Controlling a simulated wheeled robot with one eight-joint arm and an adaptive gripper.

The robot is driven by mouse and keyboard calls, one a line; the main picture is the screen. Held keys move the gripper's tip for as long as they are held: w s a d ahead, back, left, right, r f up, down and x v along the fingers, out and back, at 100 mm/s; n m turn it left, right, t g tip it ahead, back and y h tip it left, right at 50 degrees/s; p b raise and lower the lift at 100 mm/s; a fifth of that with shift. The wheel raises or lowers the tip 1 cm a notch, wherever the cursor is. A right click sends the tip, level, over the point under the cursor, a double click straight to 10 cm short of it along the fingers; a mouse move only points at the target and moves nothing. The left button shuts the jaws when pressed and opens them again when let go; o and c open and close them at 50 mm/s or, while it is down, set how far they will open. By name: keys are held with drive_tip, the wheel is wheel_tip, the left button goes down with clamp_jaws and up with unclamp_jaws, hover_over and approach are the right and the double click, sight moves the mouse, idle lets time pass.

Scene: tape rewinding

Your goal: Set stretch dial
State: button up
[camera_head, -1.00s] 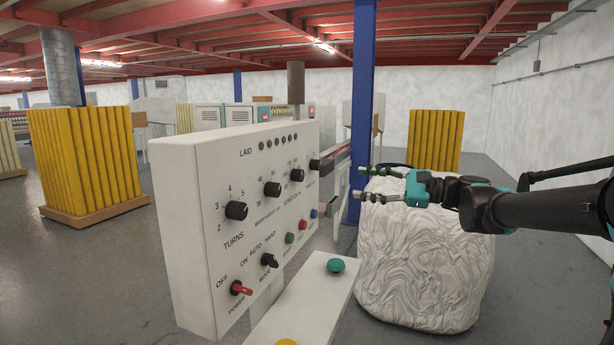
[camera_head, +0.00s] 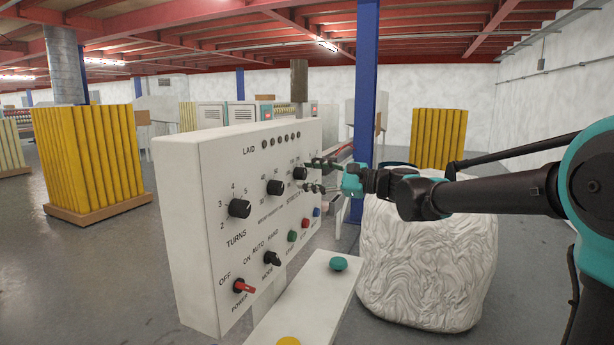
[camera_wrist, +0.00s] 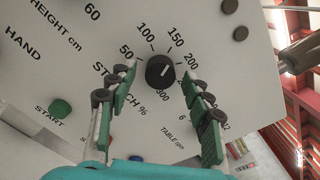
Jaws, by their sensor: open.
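The stretch dial (camera_head: 300,172) is a black knob on the right part of the white control panel (camera_head: 172,215). In the wrist view the stretch dial (camera_wrist: 160,72) has a light pointer line, and scale numbers such as 50, 100, 150 and 200 surround it. My gripper (camera_head: 308,176) is at the panel face by this dial. In the wrist view my gripper (camera_wrist: 163,82) is open, with one green-padded finger on each side of the dial and visible gaps. Whether the fingertips reach the panel face cannot be told.
The turns dial (camera_head: 240,208), the height dial (camera_head: 275,188), a mode switch (camera_head: 272,258) and a red power switch (camera_head: 243,286) share the panel. Coloured buttons sit below the stretch dial. A white wrapped bale (camera_head: 430,260) stands under my arm. A blue column (camera_head: 366,100) rises behind.

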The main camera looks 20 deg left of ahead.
drive_tip(key=shift+a, duration=0.55)
clamp_jaws()
drive_tip(key=n, duration=0.4)
drive_tip(key=shift+n, duration=2.6)
